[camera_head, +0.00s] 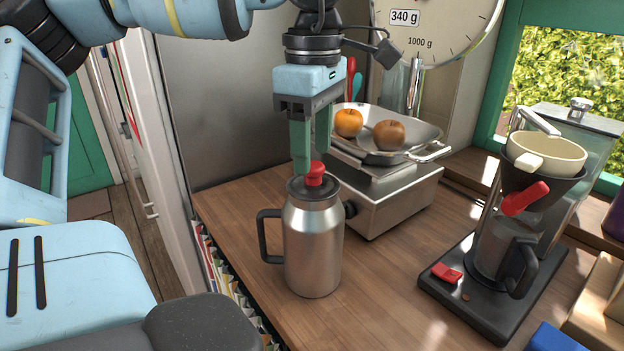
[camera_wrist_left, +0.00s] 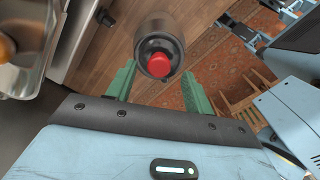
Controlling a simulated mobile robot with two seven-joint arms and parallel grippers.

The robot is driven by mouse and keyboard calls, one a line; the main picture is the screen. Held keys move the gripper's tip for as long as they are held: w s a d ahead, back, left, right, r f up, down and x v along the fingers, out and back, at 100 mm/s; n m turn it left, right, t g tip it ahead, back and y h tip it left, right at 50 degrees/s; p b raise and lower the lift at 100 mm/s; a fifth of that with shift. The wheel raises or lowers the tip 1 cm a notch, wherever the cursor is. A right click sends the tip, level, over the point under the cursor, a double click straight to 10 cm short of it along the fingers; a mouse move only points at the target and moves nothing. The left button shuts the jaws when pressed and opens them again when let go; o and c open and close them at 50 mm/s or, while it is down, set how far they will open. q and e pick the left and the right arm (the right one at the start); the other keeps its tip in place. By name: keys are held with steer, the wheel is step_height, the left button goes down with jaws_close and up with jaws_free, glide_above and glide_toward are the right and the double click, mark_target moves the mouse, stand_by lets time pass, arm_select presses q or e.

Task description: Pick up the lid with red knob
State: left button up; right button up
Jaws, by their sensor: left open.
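The lid with red knob (camera_head: 300,188) sits on a steel flask (camera_head: 313,245) with a dark side handle, standing upright on the wooden counter. Its red knob (camera_head: 315,173) points up. My left gripper (camera_head: 312,160) hangs pointing down just above the lid, with its green fingers open. In the left wrist view the red knob (camera_wrist_left: 158,64) shows between the two open fingers of my left gripper (camera_wrist_left: 161,72). I cannot tell whether a finger touches the knob. My right gripper is not in view.
A scale (camera_head: 390,196) holding a pan with fruit (camera_head: 349,122) stands behind the flask. A coffee maker (camera_head: 482,312) with a red handle stands to the right. The counter (camera_head: 385,285) between flask and coffee maker is clear. The counter's left edge is near the flask.

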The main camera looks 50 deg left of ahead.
arm_select(q)
steer(key=shift+a+f, duration=0.1)
steer(key=shift+f, duration=1.35)
steer(key=c, duration=1.1)
steer(key=shift+w+r, duration=0.1)
steer(key=shift+r, duration=0.5)
steer(key=shift+s+r, duration=0.2)
steer(key=shift+r, duration=0.45)
steer(key=shift+s+r, duration=0.2)
steer(key=shift+r, duration=0.4)
steer(key=s, duration=0.5)
steer(key=s+r+b, duration=0.1)
steer(key=s, duration=0.4)
steer(key=s+d, duration=0.1)
steer(key=s, duration=0.4)
steer(key=shift+s+r, duration=0.15)
steer(key=shift+r, duration=0.05)
